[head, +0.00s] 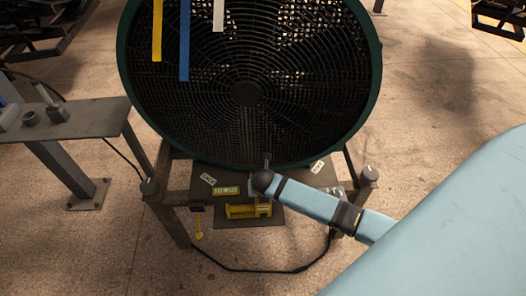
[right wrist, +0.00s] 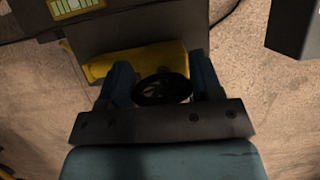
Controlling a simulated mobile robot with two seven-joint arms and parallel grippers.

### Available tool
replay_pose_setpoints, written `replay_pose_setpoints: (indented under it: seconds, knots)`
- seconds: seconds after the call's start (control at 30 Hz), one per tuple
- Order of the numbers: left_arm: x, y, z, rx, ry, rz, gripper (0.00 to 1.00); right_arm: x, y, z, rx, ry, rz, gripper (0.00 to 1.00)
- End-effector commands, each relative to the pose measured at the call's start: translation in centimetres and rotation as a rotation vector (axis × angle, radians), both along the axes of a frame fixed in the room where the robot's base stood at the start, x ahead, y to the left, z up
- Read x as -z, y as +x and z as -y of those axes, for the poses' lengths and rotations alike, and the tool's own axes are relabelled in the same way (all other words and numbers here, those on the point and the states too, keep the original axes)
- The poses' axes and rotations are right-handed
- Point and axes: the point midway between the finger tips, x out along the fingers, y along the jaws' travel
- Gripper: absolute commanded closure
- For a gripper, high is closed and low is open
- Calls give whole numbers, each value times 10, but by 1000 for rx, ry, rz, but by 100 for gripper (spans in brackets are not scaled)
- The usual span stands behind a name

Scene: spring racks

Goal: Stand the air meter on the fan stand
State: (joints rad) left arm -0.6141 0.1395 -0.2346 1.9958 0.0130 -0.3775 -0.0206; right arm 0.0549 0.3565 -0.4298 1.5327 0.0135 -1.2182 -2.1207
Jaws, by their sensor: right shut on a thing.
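The fan stand (head: 172,196) is a dark frame under the large round fan, with a plate at its front. My right gripper (head: 258,190) is at the front of this stand. In the right wrist view its two blue fingers (right wrist: 163,78) are closed on a dark round, spoked thing (right wrist: 163,90), which appears to be the air meter. Its lower part is hidden by the gripper. A yellow holder-like piece (head: 240,211) is just below the gripper, and it also shows beyond the fingers in the wrist view (right wrist: 110,66). My left gripper is out of view.
The fan (head: 246,94) with its dark grille rises behind the stand, with hanging yellow, blue and white strips. A grey bench (head: 88,120) stands at the left. A black cable (head: 265,271) loops below the stand. The floor at the right is clear.

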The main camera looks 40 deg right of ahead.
Motion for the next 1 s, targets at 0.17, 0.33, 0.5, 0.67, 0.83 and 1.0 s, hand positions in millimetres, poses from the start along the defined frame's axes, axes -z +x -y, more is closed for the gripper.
replay_pose_setpoints:
  seconds: [0.17,0.33,0.5,0.67,0.83,1.0]
  knots:
    - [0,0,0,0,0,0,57,0,0,0,0,0,0,15]
    - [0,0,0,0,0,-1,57,0,0,0,0,0,0,15]
    - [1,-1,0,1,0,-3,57,-8,-2,-1,0,-1,0,15]
    - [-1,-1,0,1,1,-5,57,-34,-10,-6,-1,-1,3,15]
    - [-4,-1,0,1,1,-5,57,-69,-22,-14,-2,0,3,15]
    - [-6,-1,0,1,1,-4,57,-97,-32,-20,0,0,2,15]
